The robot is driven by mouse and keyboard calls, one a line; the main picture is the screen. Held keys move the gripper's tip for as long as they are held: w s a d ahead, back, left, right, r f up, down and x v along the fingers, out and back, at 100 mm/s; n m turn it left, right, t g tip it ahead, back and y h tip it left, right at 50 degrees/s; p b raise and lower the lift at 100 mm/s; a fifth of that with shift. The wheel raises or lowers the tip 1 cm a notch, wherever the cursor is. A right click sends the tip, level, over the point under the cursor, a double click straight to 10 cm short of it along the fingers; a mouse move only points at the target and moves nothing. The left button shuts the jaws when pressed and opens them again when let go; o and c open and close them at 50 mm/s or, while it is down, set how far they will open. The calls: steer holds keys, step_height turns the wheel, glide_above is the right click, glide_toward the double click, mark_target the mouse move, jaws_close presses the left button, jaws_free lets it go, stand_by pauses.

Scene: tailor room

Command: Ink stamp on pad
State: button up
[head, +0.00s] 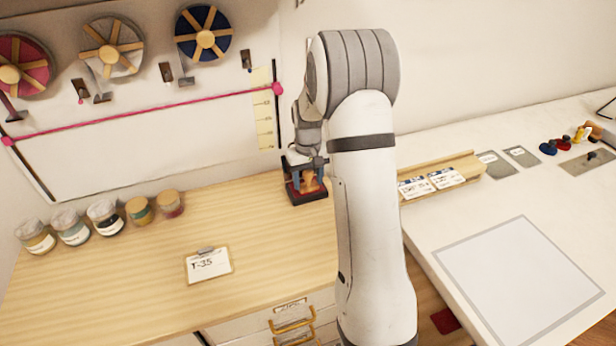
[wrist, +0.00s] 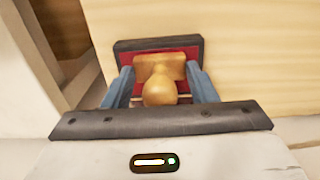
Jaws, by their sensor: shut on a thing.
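The stamp (wrist: 160,90) is wooden, with a rounded knob handle and a wider block below. It also shows in the head view (head: 309,182), partly covered by my gripper. The ink pad (wrist: 190,52) is a dark tray with a red surface on the wooden worktop; it also shows in the head view (head: 311,197). My gripper (wrist: 161,88) points down over the pad and is shut on the stamp, with a blue finger on each side. The stamp is over the red pad. Its underside is hidden, so I cannot tell whether it touches.
Several jars (head: 105,217) stand at the left of the wooden worktop. A clipboard marked T-35 (head: 208,265) lies near its front. A wooden rack with cards (head: 435,178) is right of my arm. A white table (head: 480,205) holds a large pale sheet (head: 518,280). Clear wood lies left of the pad.

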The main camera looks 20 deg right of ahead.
steer(key=shift+w+r+p, duration=0.15)
steer(key=shift+r+p, duration=1.5)
steer(key=shift+r, duration=1.6)
steer(key=shift+f, duration=0.1)
